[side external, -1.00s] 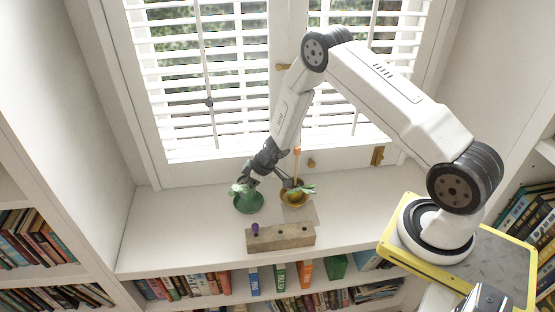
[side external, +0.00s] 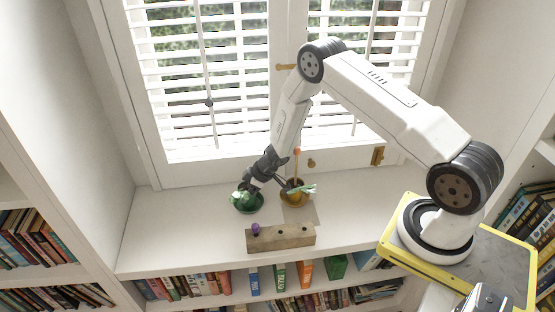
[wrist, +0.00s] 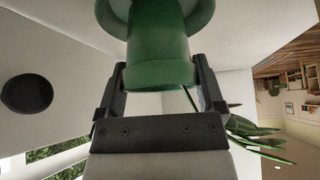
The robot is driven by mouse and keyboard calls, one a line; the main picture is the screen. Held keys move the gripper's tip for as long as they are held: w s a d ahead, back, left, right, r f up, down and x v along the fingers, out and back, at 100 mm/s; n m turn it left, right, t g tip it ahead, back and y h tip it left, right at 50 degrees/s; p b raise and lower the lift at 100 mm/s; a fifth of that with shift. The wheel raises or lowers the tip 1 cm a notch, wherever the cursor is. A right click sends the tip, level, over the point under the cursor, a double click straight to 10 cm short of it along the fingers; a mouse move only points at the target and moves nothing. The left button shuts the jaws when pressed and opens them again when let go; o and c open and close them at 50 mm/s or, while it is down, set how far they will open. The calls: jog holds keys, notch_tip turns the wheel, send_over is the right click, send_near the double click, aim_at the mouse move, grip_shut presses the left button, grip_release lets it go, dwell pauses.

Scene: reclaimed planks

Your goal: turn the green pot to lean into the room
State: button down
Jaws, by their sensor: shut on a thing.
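The green pot (side external: 246,205) is low over or on the white sill, left of the ochre pot; whether it touches the sill is unclear. Pale green foliage shows at its left side. My gripper (side external: 250,186) reaches down to it from above. In the wrist view my gripper (wrist: 160,88) has a finger on each side of the green pot (wrist: 158,62), closed on its narrower part. The pot's wider flange is at the top of that view. Its exact tilt is hard to tell in the side view because my gripper partly covers it.
The ochre pot (side external: 292,199) with a leafy plant and an orange-tipped stick (side external: 297,165) stands close on the right. A wooden block (side external: 281,238) with holes and a purple item (side external: 255,229) lies in front. The sill (side external: 165,225) is clear at left. Shuttered windows stand behind.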

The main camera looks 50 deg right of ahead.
jog(key=shift+f, duration=0.15)
grip_release()
jog(key=shift+d, duration=0.1)
jog(key=v, duration=0.7)
jog(key=shift+r, duration=0.35)
jog(key=shift+s+r, duration=0.1)
jog(key=shift+s, duration=0.05)
